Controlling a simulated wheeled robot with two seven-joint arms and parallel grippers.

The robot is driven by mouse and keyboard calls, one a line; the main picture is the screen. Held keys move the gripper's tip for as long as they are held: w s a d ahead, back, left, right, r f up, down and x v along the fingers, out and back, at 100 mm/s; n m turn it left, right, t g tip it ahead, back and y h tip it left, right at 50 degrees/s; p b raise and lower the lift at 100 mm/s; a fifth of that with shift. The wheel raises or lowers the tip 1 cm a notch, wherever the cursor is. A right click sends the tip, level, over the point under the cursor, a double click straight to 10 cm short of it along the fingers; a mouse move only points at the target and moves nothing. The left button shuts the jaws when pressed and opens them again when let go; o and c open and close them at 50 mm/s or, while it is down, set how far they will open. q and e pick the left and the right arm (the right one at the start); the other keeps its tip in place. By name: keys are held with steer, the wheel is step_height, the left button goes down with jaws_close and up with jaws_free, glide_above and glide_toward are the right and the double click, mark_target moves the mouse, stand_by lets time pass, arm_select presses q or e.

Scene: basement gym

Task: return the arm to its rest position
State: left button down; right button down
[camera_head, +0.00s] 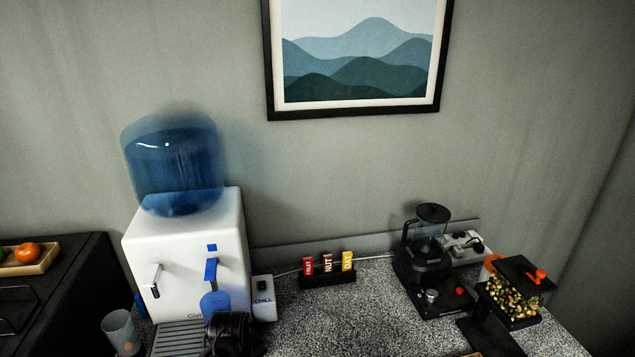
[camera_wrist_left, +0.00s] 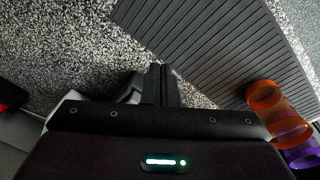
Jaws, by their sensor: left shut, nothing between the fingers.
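My left gripper (camera_wrist_left: 156,86) shows in the left wrist view, with its two dark fingers together and nothing between them. It is above a speckled counter (camera_wrist_left: 75,50), beside a dark ribbed mat or tray (camera_wrist_left: 205,40). In the head view, a dark rounded shape (camera_head: 228,335) stands at the bottom edge in front of the water dispenser; I cannot tell whether it is part of my left arm. My right gripper is in neither view.
A white water dispenser (camera_head: 185,255) with a blue bottle stands at left. Snack bars (camera_head: 328,280), a black grinder (camera_head: 430,265) and a filled hopper (camera_head: 512,300) are on the counter. Orange and purple cups (camera_wrist_left: 265,95) lie close to the right of my left gripper.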

arm_select(q)
steer(key=s+a+r+m+t, duration=0.15)
steer(key=s+r+m, duration=0.4)
steer(key=s, duration=0.55)
steer(key=s+a+r+m+t, duration=0.1)
steer(key=s+a+r+m, duration=0.1)
steer(key=s+r+m, duration=0.6)
steer(key=s+f+n+g+b, duration=0.25)
steer(key=f+b, duration=0.45)
steer(key=f, duration=3.2)
steer(key=s+a+f+b, duration=0.1)
steer(key=s+f+b, duration=0.2)
steer(key=s+f, duration=0.7)
steer(key=s+a+f+b, duration=0.2)
steer(key=s+f+b, duration=0.1)
steer(key=s+f, duration=0.8)
step_height(320, 180, down, 5)
steer(key=shift+a+r+m, duration=0.15)
steer(key=shift+a+m, duration=0.05)
steer(key=shift+m, duration=0.2)
